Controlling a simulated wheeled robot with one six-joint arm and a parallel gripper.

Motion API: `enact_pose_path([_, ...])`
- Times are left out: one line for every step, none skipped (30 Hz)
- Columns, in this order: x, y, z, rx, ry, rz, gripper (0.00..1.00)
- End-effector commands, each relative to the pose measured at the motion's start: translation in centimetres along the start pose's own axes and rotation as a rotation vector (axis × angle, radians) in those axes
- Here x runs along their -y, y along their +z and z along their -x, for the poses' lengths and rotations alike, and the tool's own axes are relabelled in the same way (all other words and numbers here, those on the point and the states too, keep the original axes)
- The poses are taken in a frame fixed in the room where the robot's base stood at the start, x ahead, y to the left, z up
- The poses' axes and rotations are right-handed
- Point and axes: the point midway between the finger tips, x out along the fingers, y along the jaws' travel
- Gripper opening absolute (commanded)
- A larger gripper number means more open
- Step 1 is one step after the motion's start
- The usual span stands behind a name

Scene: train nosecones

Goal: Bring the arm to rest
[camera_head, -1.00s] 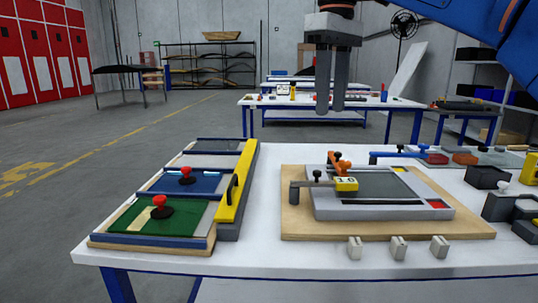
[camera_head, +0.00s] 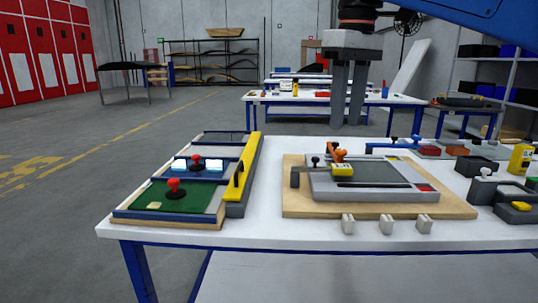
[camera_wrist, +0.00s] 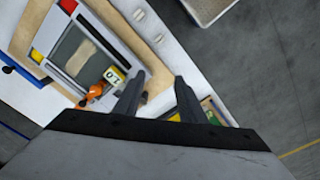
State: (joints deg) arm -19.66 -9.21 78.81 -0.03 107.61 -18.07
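My gripper (camera_head: 347,122) hangs above the back of the white worktable (camera_head: 262,238), with its fingers pointing down. Its two grey fingers stand apart with nothing between them. The wrist view shows the same open fingers (camera_wrist: 160,80), with the table below and the floor beyond. The gripper is clear of the things on the table. My blue arm (camera_head: 470,22) comes in from the upper right.
A grey framed fixture on a wooden board (camera_head: 295,208) has an orange clamp (camera_head: 337,152) and a yellow tag. Left are a green panel (camera_head: 195,200) and a yellow bar (camera_head: 243,170). Small grey blocks (camera_head: 386,225) line the front. Dark bins (camera_head: 477,166) stand right.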

Motion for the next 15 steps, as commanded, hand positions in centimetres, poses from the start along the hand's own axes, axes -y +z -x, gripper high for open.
enact_pose_path([-0.2, 0.6, -0.5, -0.006, 0.003, -0.016, 0.37])
enact_pose_path([-0.3, 0.9, -0.9, -0.011, 0.005, -0.025, 0.37])
enact_pose_path([-0.4, 1.3, -1.5, -0.017, 0.007, -0.037, 0.37])
enact_pose_path([-0.5, 1.7, -1.9, -0.024, 0.009, -0.048, 0.37])
enact_pose_path([-0.7, 2.0, -2.4, -0.029, 0.011, -0.059, 0.37])
enact_pose_path([-0.8, 2.6, -3.2, -0.038, 0.015, -0.077, 0.37])
enact_pose_path([-1.0, 3.0, -3.8, -0.045, 0.018, -0.091, 0.37])
enact_pose_path([-1.1, 3.5, -4.5, -0.053, 0.021, -0.106, 0.37])
enact_pose_path([-1.3, 4.3, -5.5, -0.065, 0.025, -0.128, 0.37])
enact_pose_path([-1.4, 4.9, -6.4, -0.074, 0.029, -0.147, 0.37])
enact_pose_path([-1.5, 5.6, -7.3, -0.085, 0.033, -0.167, 0.37])
enact_pose_path([-1.7, 6.6, -8.7, -0.099, 0.039, -0.194, 0.37])
enact_pose_path([-1.8, 7.3, -9.8, -0.11, 0.043, -0.215, 0.37])
enact_pose_path([-1.9, 8.0, -10.8, -0.121, 0.047, -0.235, 0.37])
enact_pose_path([-2.0, 9.0, -12.2, -0.135, 0.053, -0.262, 0.37])
